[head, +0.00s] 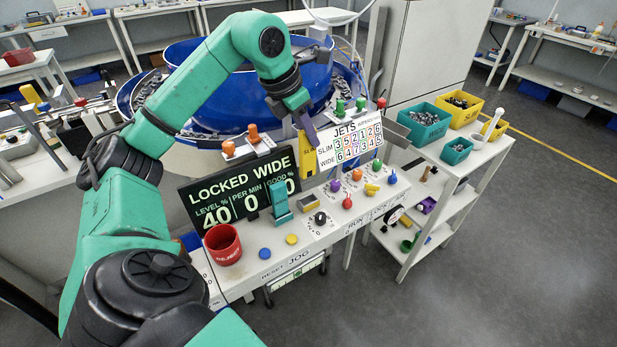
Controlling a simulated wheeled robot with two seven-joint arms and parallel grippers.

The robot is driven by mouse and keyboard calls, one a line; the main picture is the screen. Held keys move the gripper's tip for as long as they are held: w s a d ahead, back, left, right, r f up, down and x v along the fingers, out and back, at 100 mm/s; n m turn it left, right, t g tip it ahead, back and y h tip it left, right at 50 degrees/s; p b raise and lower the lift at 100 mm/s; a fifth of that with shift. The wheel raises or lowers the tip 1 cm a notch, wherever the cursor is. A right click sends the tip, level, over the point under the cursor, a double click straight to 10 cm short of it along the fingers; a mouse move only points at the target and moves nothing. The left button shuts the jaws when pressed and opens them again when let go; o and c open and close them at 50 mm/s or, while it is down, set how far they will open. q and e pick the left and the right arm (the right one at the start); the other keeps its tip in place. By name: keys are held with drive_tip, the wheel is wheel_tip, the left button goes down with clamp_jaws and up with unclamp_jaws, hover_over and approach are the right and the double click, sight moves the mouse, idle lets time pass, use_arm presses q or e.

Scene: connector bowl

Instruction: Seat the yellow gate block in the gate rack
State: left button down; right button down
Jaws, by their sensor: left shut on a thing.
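My left gripper (309,132) is above the back of the white console, between the two display boards. It is shut on the yellow gate block (306,158), which hangs upright below it, partly behind the fingers and the JETS board. I cannot tell whether the block's lower end touches anything. A teal upright block (280,201) stands on the console in front of the LOCKED WIDE display. I cannot clearly tell which fitting there is the gate rack. My right gripper is not in view.
The LOCKED WIDE display (238,190) and JETS board (350,138) flank the gripper. A red REJECT cup (223,245) stands at the console's front left. Coloured knobs (348,202) cover its right. The blue bowl (235,100) lies behind. A cart (470,155) holds bins at right.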

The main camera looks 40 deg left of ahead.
sight(309, 175)
use_arm(q)
wheel_tip(309, 175, down, 7)
drive_tip(key=shift+r+b, duration=0.1)
drive_tip(key=shift+b, duration=0.95)
wheel_tip(309, 175, down, 5)
drive_tip(key=shift+r+b, duration=0.2)
drive_tip(key=shift+b, duration=0.55)
drive_tip(key=shift+f, duration=0.2)
drive_tip(key=c, duration=0.8)
unclamp_jaws()
drive_tip(key=shift+r, duration=0.1)
drive_tip(key=shift+o, duration=0.2)
